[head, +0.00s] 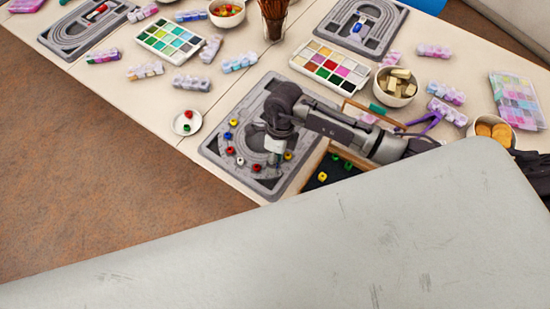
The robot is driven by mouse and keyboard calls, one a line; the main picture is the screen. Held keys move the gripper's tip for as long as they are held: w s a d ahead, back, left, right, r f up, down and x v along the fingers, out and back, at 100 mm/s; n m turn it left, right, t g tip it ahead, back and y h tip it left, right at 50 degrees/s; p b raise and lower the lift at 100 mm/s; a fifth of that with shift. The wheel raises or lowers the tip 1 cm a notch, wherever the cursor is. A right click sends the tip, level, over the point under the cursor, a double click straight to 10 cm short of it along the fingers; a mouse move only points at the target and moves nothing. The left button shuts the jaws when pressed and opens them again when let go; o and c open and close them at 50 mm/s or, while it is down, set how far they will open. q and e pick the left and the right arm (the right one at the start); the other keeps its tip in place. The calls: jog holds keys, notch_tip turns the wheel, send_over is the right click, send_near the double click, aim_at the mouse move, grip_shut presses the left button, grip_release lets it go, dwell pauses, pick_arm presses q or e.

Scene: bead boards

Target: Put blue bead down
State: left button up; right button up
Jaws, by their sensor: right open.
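The near grey bead board (215,150) lies on the table with several coloured beads along its left and lower grooves. A red bead (256,168) is on the lower part. My right gripper (274,158) points down over the board, to the right of the blue bead and apart from it. It is open; its fingertips are small and partly hidden by the arm. My left gripper is out of view.
A small white dish (187,123) with red and green beads stands left of the board. A dark, wood-rimmed tray (317,183) with loose beads is to the right, partly under my arm. A paint palette (327,66) and bowl (396,86) stand behind.

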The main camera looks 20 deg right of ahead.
jog(key=shift+r, duration=0.25)
jog(key=shift+w+d+r, duration=0.1)
jog(key=shift+w+r, duration=0.05)
jog(key=shift+r, duration=0.15)
jog(key=b+v, duration=0.2)
jog(key=v, duration=0.9)
jog(key=shift+r, duration=0.2)
